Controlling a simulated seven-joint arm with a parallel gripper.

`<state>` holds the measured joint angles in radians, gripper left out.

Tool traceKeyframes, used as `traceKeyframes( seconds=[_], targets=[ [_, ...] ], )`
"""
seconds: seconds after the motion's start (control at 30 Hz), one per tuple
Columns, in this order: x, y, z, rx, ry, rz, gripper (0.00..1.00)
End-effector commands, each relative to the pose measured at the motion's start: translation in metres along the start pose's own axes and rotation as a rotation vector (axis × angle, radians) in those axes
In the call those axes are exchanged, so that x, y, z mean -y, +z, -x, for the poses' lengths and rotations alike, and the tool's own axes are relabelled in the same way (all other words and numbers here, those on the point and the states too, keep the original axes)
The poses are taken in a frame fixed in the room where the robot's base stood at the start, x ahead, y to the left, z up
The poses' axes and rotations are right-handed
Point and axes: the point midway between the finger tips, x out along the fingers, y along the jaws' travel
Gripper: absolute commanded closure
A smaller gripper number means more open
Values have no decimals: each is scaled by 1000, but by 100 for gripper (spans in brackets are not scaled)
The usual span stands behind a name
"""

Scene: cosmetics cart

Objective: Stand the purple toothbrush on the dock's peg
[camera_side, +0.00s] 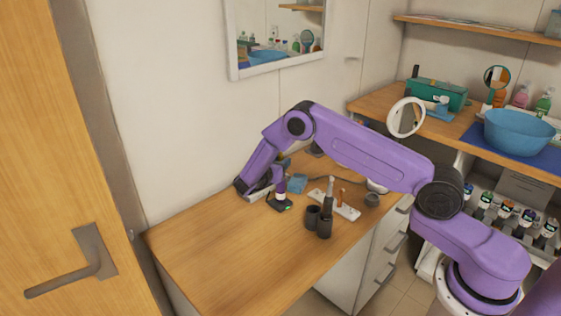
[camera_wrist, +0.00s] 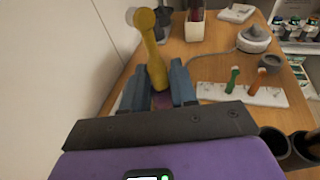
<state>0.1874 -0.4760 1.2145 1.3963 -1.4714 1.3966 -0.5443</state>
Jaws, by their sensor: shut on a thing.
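My gripper (camera_wrist: 166,80), with blue-grey fingers, is shut on the purple toothbrush (camera_wrist: 163,101). A little purple shows between the fingers, and a mustard-yellow stem with a rounded end rises past them, tilted in the wrist view. The rest of the toothbrush is hidden by my gripper. In the side view my gripper (camera_side: 297,184) is low over the back of the wooden counter, left of the white rack. The white dock (camera_wrist: 254,39), with a cable, stands beyond the rack, apart from the held toothbrush. Its peg is too small to make out clearly.
A white rack (camera_wrist: 212,92) holds a green brush (camera_wrist: 233,79) and an orange one (camera_wrist: 257,81). A grey cup (camera_wrist: 270,65) stands behind it. Dark cups (camera_side: 325,228) stand in front. A pale holder (camera_wrist: 195,29) stands at the back. The counter's left part (camera_side: 205,250) is clear.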

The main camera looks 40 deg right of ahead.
Motion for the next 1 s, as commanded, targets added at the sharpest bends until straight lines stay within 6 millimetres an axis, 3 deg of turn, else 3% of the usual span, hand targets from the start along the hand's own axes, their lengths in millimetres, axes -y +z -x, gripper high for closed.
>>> traceKeyframes(
  seconds=[0.3,0.33,0.4,0.77,1.0],
  targets=[
    [0,-6,-1,1,1,-2,100],
    [0,-6,-1,1,1,-2,63],
    [0,-6,-1,0,1,-2,43],
    [0,-6,2,-1,1,0,43],
    [-1,-6,37,0,5,-1,43]
  ],
)
